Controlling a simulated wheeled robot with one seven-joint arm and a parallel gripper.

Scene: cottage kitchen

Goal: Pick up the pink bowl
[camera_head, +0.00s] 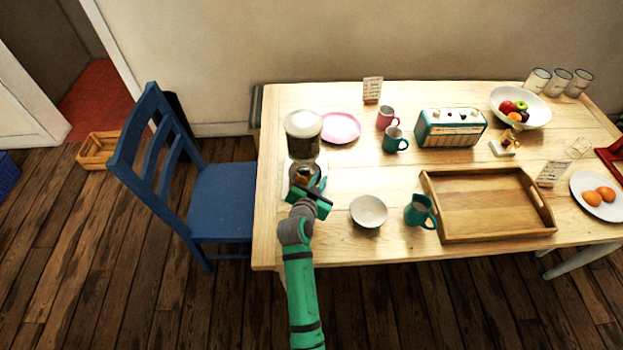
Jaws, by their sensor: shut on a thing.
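A small pale bowl, faintly pinkish (368,211), stands upright on the table near the front edge. I see no strongly pink bowl; a flat pink plate (340,127) lies farther back. My gripper (314,186) is left of the pale bowl and apart from it, at the near side of a dark and clear thing (304,170). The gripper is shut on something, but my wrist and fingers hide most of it. I cannot tell whether it is that dark and clear thing.
A dark container with a white top (303,135) stands behind my gripper. A teal mug (418,211) and wooden tray (485,204) are right of the bowl. Another teal mug (395,140), pink mug (387,117) and radio (450,128) stand behind. A blue chair (222,200) is left.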

